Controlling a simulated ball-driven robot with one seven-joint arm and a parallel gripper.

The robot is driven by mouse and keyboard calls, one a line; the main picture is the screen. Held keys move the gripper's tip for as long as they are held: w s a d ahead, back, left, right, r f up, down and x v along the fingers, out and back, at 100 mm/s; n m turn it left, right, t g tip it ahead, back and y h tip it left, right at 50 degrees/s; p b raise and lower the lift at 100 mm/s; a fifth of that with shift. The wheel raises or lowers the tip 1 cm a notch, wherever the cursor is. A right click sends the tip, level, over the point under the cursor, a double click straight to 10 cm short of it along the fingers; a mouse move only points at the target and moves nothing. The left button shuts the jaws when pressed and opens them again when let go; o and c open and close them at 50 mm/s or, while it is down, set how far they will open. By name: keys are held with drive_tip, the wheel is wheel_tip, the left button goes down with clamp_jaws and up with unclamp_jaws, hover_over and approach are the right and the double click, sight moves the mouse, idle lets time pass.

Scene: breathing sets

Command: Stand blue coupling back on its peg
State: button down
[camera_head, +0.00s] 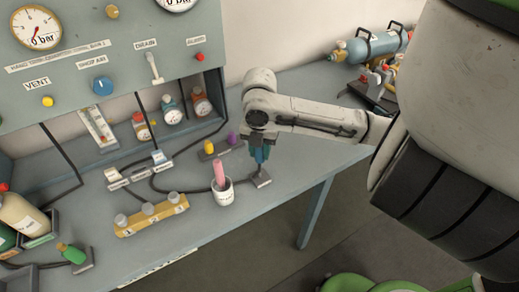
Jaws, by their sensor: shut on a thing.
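My gripper (261,158) points down over the right part of the bench. It is shut on the blue coupling (259,155), a small blue piece mostly hidden by the fingers. A small grey block (263,180) sits on the bench right below the gripper. I cannot make out the peg itself, nor whether the coupling touches it.
A white cup (223,195) with a pink rod stands close left of the gripper. A yellow rack (152,216) with grey caps, white labelled blocks (139,174) and a green piece (71,254) lie further left. The bench's front edge is near.

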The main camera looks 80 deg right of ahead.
drive_tip(key=b, duration=0.4)
hover_over(260, 173)
drive_tip(key=shift+f, duration=2.6)
drive_tip(key=shift+f+b, duration=1.5)
drive_tip(key=shift+f, duration=0.05)
drive_tip(key=c, duration=0.7)
unclamp_jaws()
drive_tip(key=shift+r, duration=0.15)
wheel_tip(260, 173, up, 11)
drive_tip(key=shift+a+f, duration=0.1)
drive_tip(key=shift+f, duration=0.05)
